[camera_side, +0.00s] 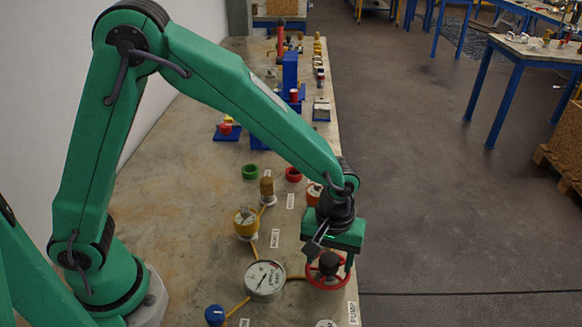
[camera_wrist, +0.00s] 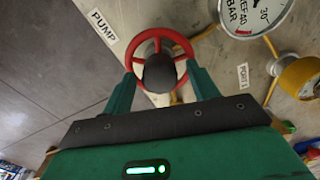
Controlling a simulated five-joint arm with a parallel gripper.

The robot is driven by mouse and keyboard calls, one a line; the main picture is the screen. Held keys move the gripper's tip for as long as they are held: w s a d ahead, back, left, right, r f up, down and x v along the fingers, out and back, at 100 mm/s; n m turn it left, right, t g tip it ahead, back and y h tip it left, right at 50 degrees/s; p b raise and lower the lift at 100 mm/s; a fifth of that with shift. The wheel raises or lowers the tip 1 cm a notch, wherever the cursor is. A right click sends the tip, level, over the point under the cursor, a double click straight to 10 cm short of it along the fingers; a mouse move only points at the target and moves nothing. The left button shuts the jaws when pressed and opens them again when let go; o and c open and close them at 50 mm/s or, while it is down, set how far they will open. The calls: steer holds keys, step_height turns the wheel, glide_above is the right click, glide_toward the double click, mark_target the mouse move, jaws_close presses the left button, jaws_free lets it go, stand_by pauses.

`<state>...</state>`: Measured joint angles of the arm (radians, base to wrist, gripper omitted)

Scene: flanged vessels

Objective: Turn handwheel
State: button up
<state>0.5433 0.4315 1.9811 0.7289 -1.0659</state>
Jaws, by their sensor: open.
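The red handwheel (camera_side: 313,282) with a dark round hub lies near the right edge of the bench in the side view. In the wrist view the handwheel (camera_wrist: 178,40) shows beyond my fingers, its red rim and spokes partly visible around the hub. My gripper (camera_side: 329,264) points down over the wheel. My gripper's two green fingers (camera_wrist: 160,76) are apart, one on each side of the hub near the rim. I cannot tell whether they touch the rim. The hub and fingers hide part of the wheel.
A pressure gauge (camera_side: 265,278) stands left of the wheel, joined by yellow pipe. A yellow fitting (camera_side: 246,223) and a blue cap (camera_side: 215,315) are close by. A PUMP label (camera_side: 353,313) lies by the bench edge. Open floor lies to the right.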

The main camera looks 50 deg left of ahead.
steer(key=c, duration=1)
steer(key=shift+m, duration=0.4)
steer(key=m, duration=1.1)
steer(key=shift+r, duration=0.1)
steer(key=o, duration=1)
